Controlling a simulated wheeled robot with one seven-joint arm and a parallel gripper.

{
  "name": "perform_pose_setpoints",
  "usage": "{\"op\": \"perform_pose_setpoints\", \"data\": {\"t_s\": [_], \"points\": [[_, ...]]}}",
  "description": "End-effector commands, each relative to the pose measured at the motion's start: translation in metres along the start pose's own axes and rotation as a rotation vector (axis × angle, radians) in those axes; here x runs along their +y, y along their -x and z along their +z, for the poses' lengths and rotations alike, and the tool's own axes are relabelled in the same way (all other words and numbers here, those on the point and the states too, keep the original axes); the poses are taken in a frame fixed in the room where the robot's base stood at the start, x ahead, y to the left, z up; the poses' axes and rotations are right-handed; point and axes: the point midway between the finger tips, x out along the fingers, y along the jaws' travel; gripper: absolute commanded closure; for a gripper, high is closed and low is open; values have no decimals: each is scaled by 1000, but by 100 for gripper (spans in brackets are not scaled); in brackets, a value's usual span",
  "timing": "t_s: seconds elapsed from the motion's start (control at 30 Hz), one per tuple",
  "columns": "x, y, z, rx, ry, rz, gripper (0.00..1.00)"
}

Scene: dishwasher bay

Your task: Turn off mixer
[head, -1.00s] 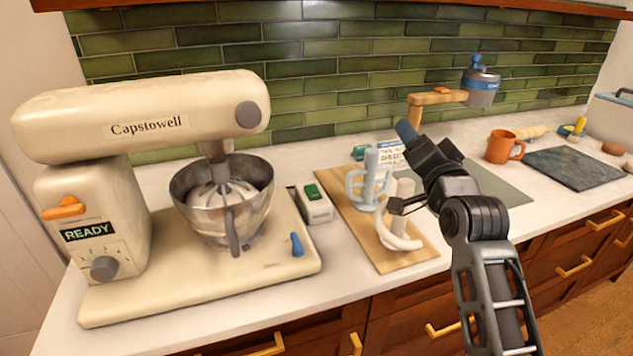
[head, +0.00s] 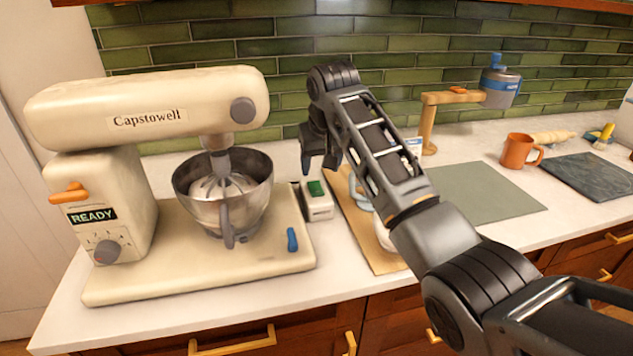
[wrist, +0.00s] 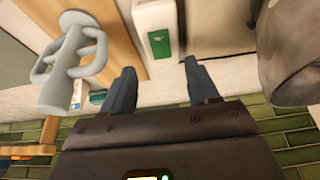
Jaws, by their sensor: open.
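The cream stand mixer (head: 150,105) stands at the left of the counter in the head view, its display (head: 92,216) reading READY. It has an orange lever (head: 69,193), a grey dial (head: 107,251) and a blue lever (head: 292,240) on its base. A metal bowl (head: 205,208) sits under its head. A white box with a green switch (head: 317,190) stands just right of the base; the switch also shows in the wrist view (wrist: 159,43). My gripper (head: 306,160) is above and behind this box. In the wrist view my gripper (wrist: 163,85) is open and empty, the box beyond its fingers.
A pale blue attachment (wrist: 70,65) stands on a wooden board (head: 360,225) right of the box, partly hidden by my arm. A grey mat (head: 485,200), an orange mug (head: 518,151) and a wooden stand (head: 428,125) are farther right. Green tiles rise behind.

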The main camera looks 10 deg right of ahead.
Motion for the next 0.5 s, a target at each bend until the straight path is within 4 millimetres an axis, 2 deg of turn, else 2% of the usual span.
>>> {"op": "perform_pose_setpoints", "data": {"t_s": [0.3, 0.5], "points": [[0, -47, 1, -2, -1, 0, 40], [0, -67, 0, 0, -1, -1, 40]]}}
